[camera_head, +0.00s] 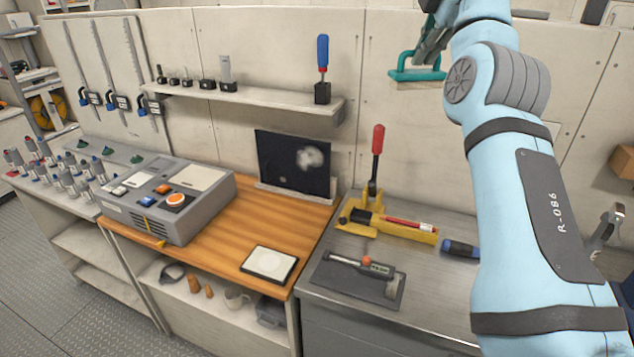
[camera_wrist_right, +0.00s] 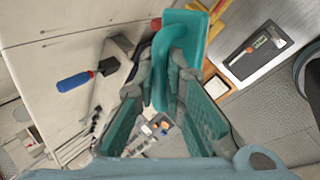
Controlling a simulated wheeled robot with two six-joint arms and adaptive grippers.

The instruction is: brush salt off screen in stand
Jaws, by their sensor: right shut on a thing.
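The dark screen (camera_head: 285,155) stands upright, leaning slightly back, in a pale stand (camera_head: 295,194) at the back of the wooden worktop. A whitish salt patch (camera_head: 310,157) shows on the right half of its face. My right gripper (camera_head: 432,48) is raised high at the upper right, well right of and above the screen. It is shut on a teal brush (camera_head: 418,74), which is clear of any surface. In the right wrist view the brush (camera_wrist_right: 181,38) sits between the fingers; its bristles are hard to make out. My left gripper is not in view.
A wall shelf (camera_head: 250,98) with a blue-handled tool (camera_head: 323,68) overhangs the screen. A grey control box (camera_head: 170,200) stands to the left. A white-topped pad (camera_head: 269,263) lies in front. A red-levered yellow tool (camera_head: 375,185) stands to the right. Wood in front of the screen is bare.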

